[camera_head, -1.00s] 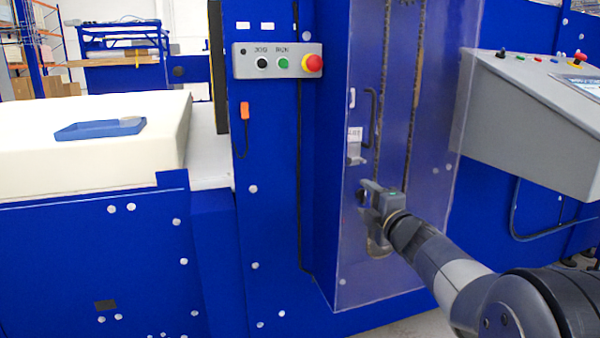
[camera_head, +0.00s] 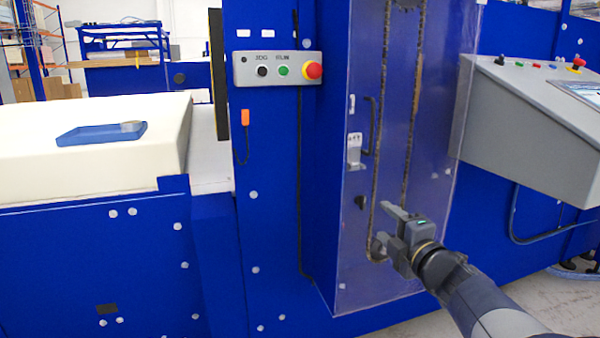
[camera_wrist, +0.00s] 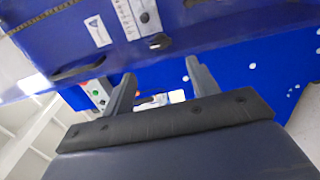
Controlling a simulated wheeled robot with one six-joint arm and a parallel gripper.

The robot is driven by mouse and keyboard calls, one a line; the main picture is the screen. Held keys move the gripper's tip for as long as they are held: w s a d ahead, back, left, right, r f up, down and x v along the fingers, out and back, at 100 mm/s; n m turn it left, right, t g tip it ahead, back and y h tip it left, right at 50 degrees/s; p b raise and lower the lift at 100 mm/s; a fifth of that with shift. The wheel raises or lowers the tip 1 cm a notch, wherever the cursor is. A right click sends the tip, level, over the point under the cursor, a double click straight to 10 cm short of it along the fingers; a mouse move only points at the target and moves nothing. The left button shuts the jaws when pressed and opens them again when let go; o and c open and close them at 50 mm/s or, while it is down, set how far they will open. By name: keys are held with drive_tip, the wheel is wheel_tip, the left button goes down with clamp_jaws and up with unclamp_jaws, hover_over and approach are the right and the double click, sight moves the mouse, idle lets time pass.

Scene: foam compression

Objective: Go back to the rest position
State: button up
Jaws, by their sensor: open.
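My gripper (camera_head: 388,228) is in front of the lower part of the clear guard panel (camera_head: 425,140) of the blue machine. Its two fingers are apart, with nothing between them. In the wrist view my gripper (camera_wrist: 158,75) also shows two spread, empty fingers. Beyond them are blue machine panels and a small control box with buttons (camera_wrist: 97,93). The wrist view is strongly tilted.
A button box (camera_head: 278,68) with a red knob is on the blue column. A blue tray (camera_head: 101,134) lies on the cream foam block (camera_head: 160,165) at left. A grey console (camera_head: 535,120) juts out at right. Floor shows at lower right.

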sight(365, 202)
drive_tip(key=shift+m, duration=0.4)
drive_tip(key=x, duration=0.9)
drive_tip(key=m+p, duration=0.3)
drive_tip(key=m, duration=0.1)
drive_tip(key=shift+r, duration=0.1)
drive_tip(key=m+p, duration=0.4)
drive_tip(key=m, duration=0.1)
drive_tip(key=shift+d+p, duration=0.1)
drive_tip(key=shift+p, duration=0.25)
drive_tip(key=m+p, duration=0.3)
drive_tip(key=p, duration=0.1)
drive_tip(key=shift+r+m, duration=0.1)
drive_tip(key=shift+m, duration=0.3)
drive_tip(key=m+p, duration=0.4)
drive_tip(key=p, duration=0.1)
drive_tip(key=shift+d+m+p, duration=0.1)
drive_tip(key=shift+m+p, duration=0.2)
drive_tip(key=shift+p, duration=0.05)
drive_tip(key=shift+s+d+f, duration=0.2)
drive_tip(key=shift+s+f, duration=0.05)
drive_tip(key=shift+s, duration=0.15)
drive_tip(key=shift+s+d, duration=0.1)
drive_tip(key=shift+s, duration=0.45)
drive_tip(key=shift+b, duration=0.3)
